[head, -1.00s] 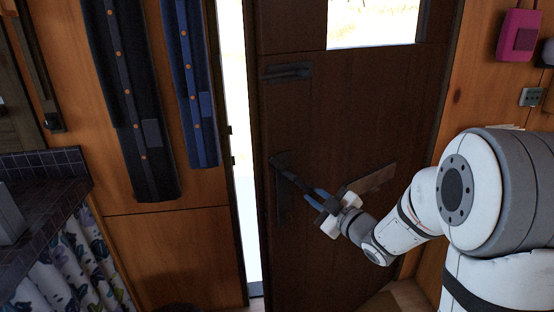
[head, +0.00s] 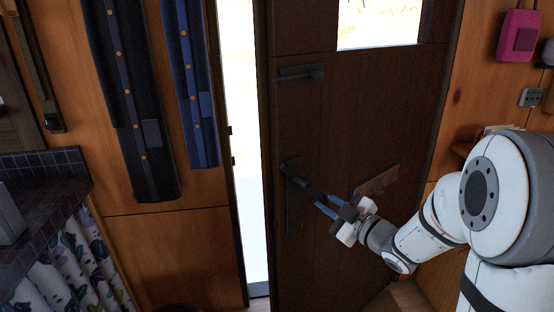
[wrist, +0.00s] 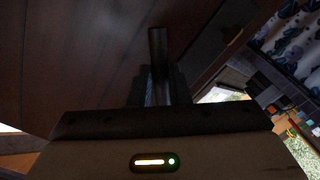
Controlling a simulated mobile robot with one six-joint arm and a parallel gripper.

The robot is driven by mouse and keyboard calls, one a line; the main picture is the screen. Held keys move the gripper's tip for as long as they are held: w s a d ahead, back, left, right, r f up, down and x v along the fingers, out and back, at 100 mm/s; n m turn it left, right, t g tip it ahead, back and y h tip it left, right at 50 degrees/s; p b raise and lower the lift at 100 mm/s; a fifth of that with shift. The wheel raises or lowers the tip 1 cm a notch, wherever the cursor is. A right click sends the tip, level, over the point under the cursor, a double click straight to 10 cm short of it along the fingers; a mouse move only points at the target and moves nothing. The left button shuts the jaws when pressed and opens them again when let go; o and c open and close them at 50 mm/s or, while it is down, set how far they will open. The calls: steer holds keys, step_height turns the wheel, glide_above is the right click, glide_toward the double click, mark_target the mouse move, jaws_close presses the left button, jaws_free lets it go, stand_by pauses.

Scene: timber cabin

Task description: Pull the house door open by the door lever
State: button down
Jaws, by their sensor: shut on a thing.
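The dark brown house door (head: 345,120) stands ajar in the head view, with a bright gap along its left edge. The door lever (head: 305,187) is a dark bar on a tall plate at the door's left side. My gripper (head: 325,203) is shut on the lever, reaching it from the lower right. In the wrist view the lever (wrist: 158,50) runs up from between the fingers (wrist: 158,88) against the dark door (wrist: 90,50). The contact itself is dark and partly hidden by the gripper body.
A dark bolt-like fitting (head: 300,74) sits above the lever, and a wooden ledge (head: 376,181) is on the door. Coats (head: 135,100) hang on the left wall. A tiled counter (head: 45,175) stands at left. A pink box (head: 518,35) is on the right wall.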

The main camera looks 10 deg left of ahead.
steer(key=shift+s+d+f, duration=0.1)
steer(key=shift+s+d, duration=0.15)
steer(key=shift+n+g+y, duration=0.4)
steer(key=shift+g, duration=0.1)
steer(key=shift+v, duration=2.15)
steer(key=shift+w+d, duration=0.1)
steer(key=shift+d, duration=0.05)
steer(key=shift+n+g+y, duration=0.3)
steer(key=shift+g, duration=0.1)
steer(key=shift+v, duration=2.15)
steer(key=shift+w+d, duration=0.15)
steer(key=shift+d, duration=0.05)
steer(key=shift+n+g+y, duration=0.3)
steer(key=shift+v, duration=2.05)
